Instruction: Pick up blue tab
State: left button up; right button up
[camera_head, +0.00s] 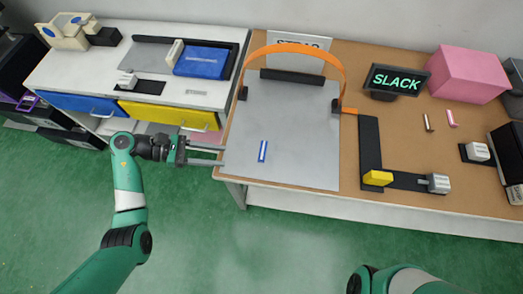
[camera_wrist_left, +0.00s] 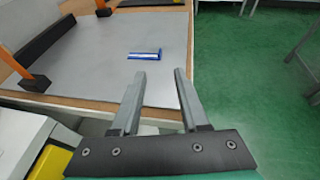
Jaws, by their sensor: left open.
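The blue tab (camera_head: 263,151) is a small blue strip with a white stripe. It lies flat on the grey plate (camera_head: 305,160), toward the plate's front left. In the left wrist view the blue tab (camera_wrist_left: 145,54) lies beyond my fingertips. My left gripper (camera_head: 222,155) is open and empty at the left edge of the table, to the left of the tab and apart from it. In the left wrist view my left gripper (camera_wrist_left: 160,72) shows both fingers spread with nothing between them. My right gripper is out of view; only part of my right arm shows at the bottom.
An orange arch (camera_head: 295,48) spans the plate's back. A black SLACK sign (camera_head: 397,80), a pink box (camera_head: 468,73) and a yellow block (camera_head: 378,178) stand to the right. A white cabinet with a yellow drawer (camera_head: 170,114) is left. The plate around the tab is clear.

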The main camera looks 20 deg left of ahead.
pick_arm(q)
jog(key=b, duration=0.1)
send_near(260, 160)
jog(key=x, duration=0.3)
jog(key=shift+w+d, duration=0.1)
jog(key=shift+d, duration=0.05)
jog(key=b+x, duration=0.2)
jog(key=x, duration=0.3)
jog(key=shift+f, duration=0.1)
grip_shut()
